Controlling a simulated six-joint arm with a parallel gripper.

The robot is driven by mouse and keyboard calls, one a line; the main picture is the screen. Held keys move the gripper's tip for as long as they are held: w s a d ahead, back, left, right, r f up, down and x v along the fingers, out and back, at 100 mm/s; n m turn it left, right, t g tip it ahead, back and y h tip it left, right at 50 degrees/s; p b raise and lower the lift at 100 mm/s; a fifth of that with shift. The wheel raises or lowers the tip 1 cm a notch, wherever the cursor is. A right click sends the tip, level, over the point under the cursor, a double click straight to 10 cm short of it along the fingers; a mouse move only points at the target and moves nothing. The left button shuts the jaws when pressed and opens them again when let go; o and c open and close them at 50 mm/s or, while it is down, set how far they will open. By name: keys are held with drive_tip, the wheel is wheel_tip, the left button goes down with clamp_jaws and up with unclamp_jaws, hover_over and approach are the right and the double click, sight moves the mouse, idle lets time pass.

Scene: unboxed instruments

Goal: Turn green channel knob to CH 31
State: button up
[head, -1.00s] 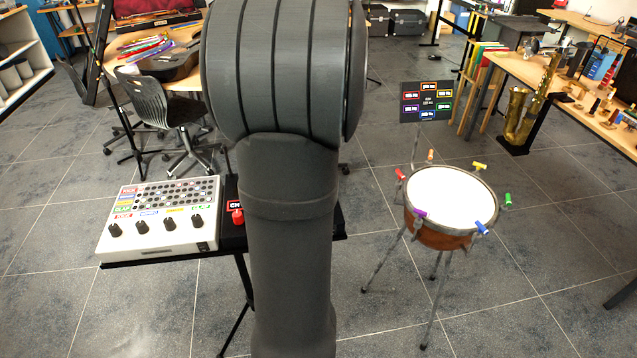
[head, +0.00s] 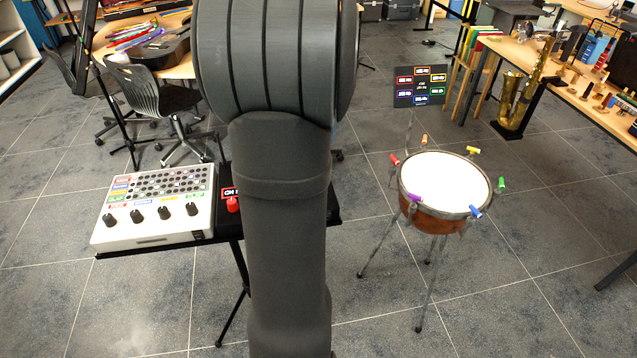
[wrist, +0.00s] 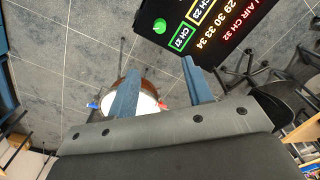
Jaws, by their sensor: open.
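The green channel knob (wrist: 159,26) shows in the wrist view on a black panel (wrist: 205,15), beside a green-framed channel label (wrist: 180,38) whose digits are too small to read surely. The panel also carries a row of numbers and a red "AIR CH 32" line. My gripper (wrist: 161,88) is open, with two blue fingers apart and nothing between them. The knob lies beyond the fingertips, clear of them. In the head view my arm hides the green knob and my gripper; a red knob (head: 233,204) on the black unit shows left of my arm.
A white drum machine (head: 160,212) sits left of the black unit on the same stand. A drum (head: 440,195) with coloured lugs stands to the right, with a label board (head: 421,86) behind it. Chairs and tables stand farther back. Floor between stand and drum is clear.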

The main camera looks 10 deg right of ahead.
wheel_tip(320, 180, down, 19)
drive_tip(key=n, duration=1.9)
drive_tip(key=shift+s+r, duration=0.1)
drive_tip(key=shift+r, duration=0.05)
drive_tip(key=c, duration=1)
